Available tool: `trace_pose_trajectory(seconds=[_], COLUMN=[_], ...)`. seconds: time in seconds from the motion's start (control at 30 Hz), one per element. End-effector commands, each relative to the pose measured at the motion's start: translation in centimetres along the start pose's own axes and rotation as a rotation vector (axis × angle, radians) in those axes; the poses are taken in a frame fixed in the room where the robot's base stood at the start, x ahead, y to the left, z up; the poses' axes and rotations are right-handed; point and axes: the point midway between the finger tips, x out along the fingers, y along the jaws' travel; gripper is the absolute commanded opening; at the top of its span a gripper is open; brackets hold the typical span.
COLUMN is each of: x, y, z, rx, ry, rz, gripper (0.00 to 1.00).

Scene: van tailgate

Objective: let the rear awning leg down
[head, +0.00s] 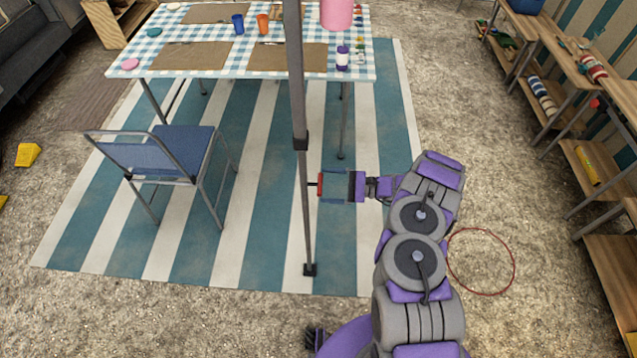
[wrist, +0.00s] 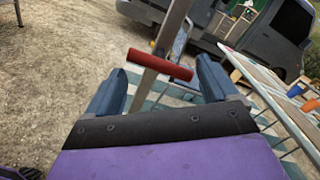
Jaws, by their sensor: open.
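The awning leg (head: 298,90) is a grey upright pole in the head view, with a thicker upper part and a thin lower part. Its dark foot (head: 309,270) is at the striped mat's front edge. A red handle (head: 320,185) sticks out from the thin part, and it also shows in the wrist view (wrist: 160,65), crossing the pole (wrist: 172,30). My gripper (head: 333,186) is open just right of the handle. In the wrist view its two blue fingers (wrist: 160,88) stand either side of the handle's ends. I cannot tell whether they touch it.
A blue folding chair (head: 180,155) stands left of the leg. A table (head: 360,72) with a checked cloth is behind it. Wooden shelves (head: 590,150) line the right side. A red ring (head: 481,262) lies on the gravel right of my arm.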

Motion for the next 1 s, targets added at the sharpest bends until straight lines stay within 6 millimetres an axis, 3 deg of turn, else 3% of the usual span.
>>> trace_pose_trajectory(seconds=[0.3, 0.5, 0.7, 1.0], x=[-7.4, -10.9, -12.6, -12.9], y=[-0.1, 0.0, -0.1, 0.0], z=[0.0, -0.1, -0.1, -0.1], rx=[-0.002, -0.001, 0.001, 0.001], ry=[0.003, 0.001, 0.001, 0.000], rz=[-0.001, 0.001, 0.000, 0.000], gripper=[0.87, 0.87, 0.87, 0.87])
